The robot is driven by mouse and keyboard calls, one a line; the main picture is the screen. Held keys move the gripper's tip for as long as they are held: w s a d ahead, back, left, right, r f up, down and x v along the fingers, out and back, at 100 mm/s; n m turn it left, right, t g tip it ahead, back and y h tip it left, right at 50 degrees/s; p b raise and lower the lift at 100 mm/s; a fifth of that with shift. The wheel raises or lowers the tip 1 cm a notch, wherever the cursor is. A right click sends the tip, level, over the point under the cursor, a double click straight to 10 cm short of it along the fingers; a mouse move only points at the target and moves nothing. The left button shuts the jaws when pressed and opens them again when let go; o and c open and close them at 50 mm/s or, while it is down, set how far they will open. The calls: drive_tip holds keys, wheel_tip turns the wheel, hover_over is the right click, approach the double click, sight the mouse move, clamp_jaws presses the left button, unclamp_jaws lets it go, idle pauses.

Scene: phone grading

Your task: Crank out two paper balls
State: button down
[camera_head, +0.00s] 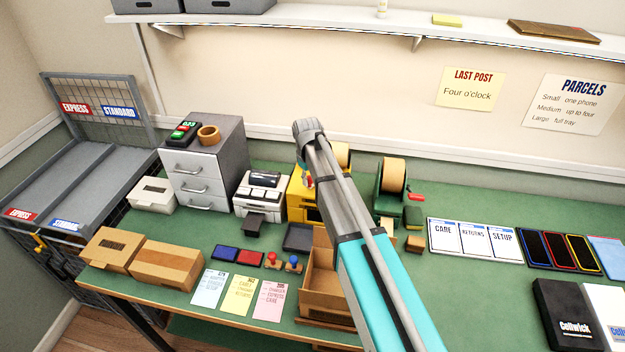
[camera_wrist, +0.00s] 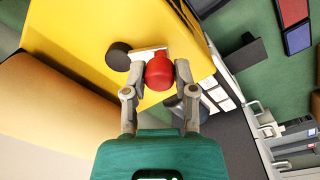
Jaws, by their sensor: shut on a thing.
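The yellow machine (camera_head: 299,203) stands on the green bench behind my arm, which hides much of it. In the wrist view its yellow side (camera_wrist: 88,42) fills the upper left. A crank with a red knob (camera_wrist: 159,73) sticks out from that side, next to a dark round hub (camera_wrist: 118,56). My gripper (camera_wrist: 160,82) is shut on the red knob, one finger on each side. A large tan roll (camera_wrist: 50,105) lies at the left of the wrist view; part of it shows above the machine in the head view (camera_head: 342,153). I see no paper ball.
A white machine (camera_head: 262,193) stands close left of the yellow one, with a drawer cabinet (camera_head: 196,178) beyond it. A green tape dispenser (camera_head: 386,196) stands to the right. An open cardboard box (camera_head: 318,285) lies in front, partly behind my arm.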

drive_tip(key=m, duration=0.2)
drive_tip(key=w+a+m, duration=0.1)
drive_tip(key=shift+w+m, duration=0.15)
drive_tip(key=shift+m, duration=0.25)
drive_tip(key=m, duration=0.1)
drive_tip(key=w+m, duration=0.1)
drive_tip(key=m, duration=0.1)
drive_tip(key=shift+w+a+m, duration=0.2)
drive_tip(key=shift+a+m, duration=0.1)
drive_tip(key=m, duration=0.2)
drive_tip(key=w+m, duration=0.1)
drive_tip(key=shift+w+m+g, duration=0.3)
drive_tip(key=shift+m, duration=0.1)
drive_tip(key=shift+w+d+m, duration=0.15)
drive_tip(key=shift+w+m, duration=0.25)
drive_tip(key=shift+m, duration=0.7)
drive_tip(key=shift+w+d+m, duration=0.15)
drive_tip(key=shift+w+m, duration=0.2)
drive_tip(key=shift+m, duration=0.75)
drive_tip(key=shift+c, duration=2)
unclamp_jaws()
